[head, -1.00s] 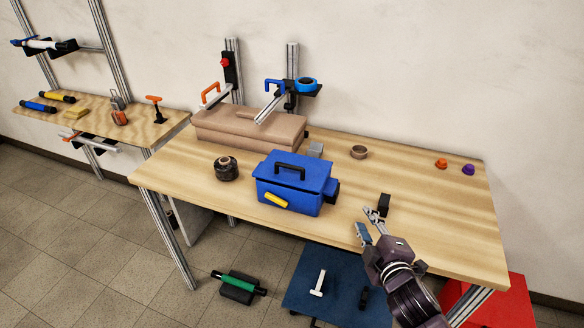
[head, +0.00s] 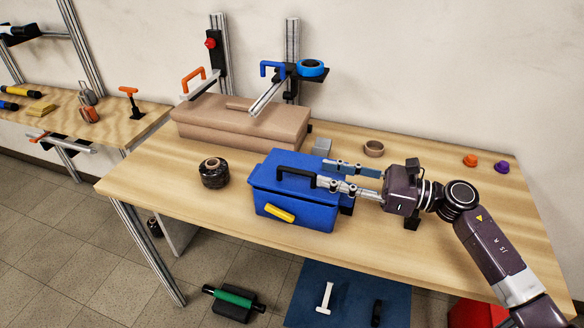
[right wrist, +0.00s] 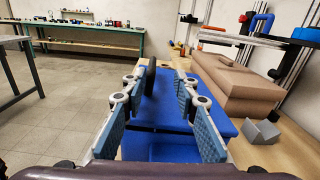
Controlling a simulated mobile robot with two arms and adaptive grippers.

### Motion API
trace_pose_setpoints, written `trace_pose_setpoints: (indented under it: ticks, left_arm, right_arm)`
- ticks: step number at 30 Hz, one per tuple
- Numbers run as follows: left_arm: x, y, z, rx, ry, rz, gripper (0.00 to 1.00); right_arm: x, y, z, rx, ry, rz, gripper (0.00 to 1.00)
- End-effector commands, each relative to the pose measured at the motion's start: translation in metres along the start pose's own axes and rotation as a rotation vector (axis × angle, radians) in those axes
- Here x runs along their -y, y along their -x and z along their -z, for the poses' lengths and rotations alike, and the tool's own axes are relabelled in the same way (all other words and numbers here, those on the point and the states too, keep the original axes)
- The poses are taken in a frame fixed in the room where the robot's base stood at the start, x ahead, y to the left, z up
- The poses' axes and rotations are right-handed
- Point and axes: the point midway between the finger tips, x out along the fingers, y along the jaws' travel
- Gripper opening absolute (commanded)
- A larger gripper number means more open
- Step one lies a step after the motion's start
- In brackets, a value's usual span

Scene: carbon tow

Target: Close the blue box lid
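The blue box (head: 300,212) stands on the wooden table, with a yellow latch (head: 279,213) on its front. Its blue lid (head: 283,162) lies over the top and carries a black handle (head: 296,173); whether it is fully down I cannot tell. My right gripper (head: 322,173) is over the lid's right part, coming from the right, with its fingers apart. In the right wrist view the handle (right wrist: 151,76) shows upright between the open fingers, beyond the pads, with the blue lid (right wrist: 160,110) below. Contact with the handle is not clear. My left gripper is not in view.
A brown case (head: 240,125) stands behind the box. A black spool (head: 213,174) is to its left, and a small grey block (head: 322,146) and a brown ring (head: 373,148) are behind the gripper.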

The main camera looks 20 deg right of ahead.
Motion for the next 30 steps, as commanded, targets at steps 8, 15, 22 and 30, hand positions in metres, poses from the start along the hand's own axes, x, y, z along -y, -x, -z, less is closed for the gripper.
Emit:
trace_pose_setpoints:
  ticks: [8, 15, 22, 30]
  left_arm:
    - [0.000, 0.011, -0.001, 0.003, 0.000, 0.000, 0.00]
    - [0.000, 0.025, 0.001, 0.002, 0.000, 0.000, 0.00]
    - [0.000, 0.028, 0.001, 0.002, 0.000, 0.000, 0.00]
    - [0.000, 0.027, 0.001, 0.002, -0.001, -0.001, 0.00]
  right_arm:
    - [-0.001, -0.026, -0.002, -0.005, 0.011, -0.011, 0.27]
    - [-0.001, -0.063, -0.001, -0.004, 0.009, -0.010, 0.27]
    - [-0.002, -0.077, 0.002, -0.007, 0.009, -0.009, 0.27]
    - [-0.002, -0.077, 0.003, -0.007, 0.009, -0.009, 0.22]
